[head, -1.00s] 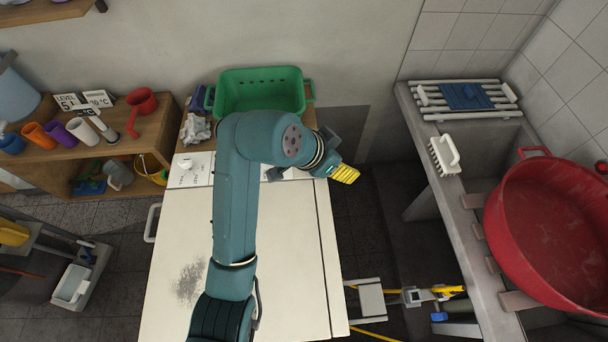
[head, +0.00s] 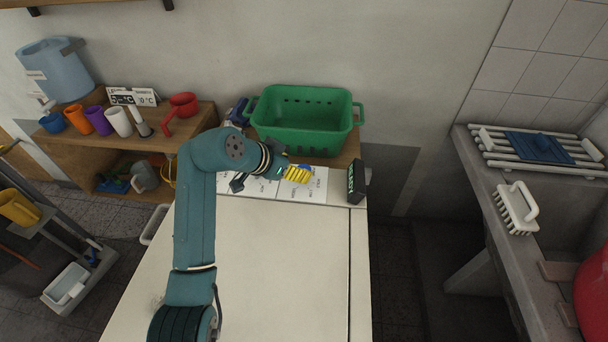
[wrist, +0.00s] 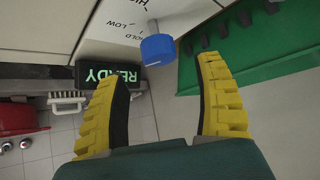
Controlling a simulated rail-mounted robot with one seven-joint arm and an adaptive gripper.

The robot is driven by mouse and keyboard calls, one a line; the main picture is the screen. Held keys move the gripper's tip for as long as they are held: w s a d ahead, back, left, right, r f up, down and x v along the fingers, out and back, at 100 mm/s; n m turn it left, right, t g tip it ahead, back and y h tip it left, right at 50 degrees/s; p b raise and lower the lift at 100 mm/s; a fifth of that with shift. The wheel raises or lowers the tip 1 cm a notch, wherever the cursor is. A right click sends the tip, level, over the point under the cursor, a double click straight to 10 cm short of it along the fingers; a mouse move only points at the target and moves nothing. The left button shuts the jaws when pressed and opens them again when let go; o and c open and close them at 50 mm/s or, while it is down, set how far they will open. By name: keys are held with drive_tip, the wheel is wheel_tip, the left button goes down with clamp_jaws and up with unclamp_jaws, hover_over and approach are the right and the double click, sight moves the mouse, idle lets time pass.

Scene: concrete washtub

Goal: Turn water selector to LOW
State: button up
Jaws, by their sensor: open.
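The blue selector knob (wrist: 157,48) stands out on a short grey shaft from a white panel (wrist: 105,28) in the wrist view. I cannot tell which mark the knob points to. My gripper (wrist: 160,70) is open and empty, its two yellow ridged fingers spread, with the knob just beyond and between the fingertips, apart from them. In the head view a bit of the blue knob (head: 305,166) shows behind the yellow fingers of my gripper (head: 297,174); most of it is hidden.
A black display reading READY (wrist: 108,75) stands beside the panel, also visible in the head view (head: 356,181). A green basket (head: 305,120) sits just behind the panel. The white machine top (head: 285,260) in front is clear. A concrete washtub (head: 490,220) is at right.

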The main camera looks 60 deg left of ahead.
sight(304, 168)
drive_tip(key=b+x, duration=0.1)
drive_tip(key=x, duration=0.4)
drive_tip(key=shift+w, duration=0.1)
drive_tip(key=shift+f, duration=0.1)
drive_tip(key=c, duration=1.2)
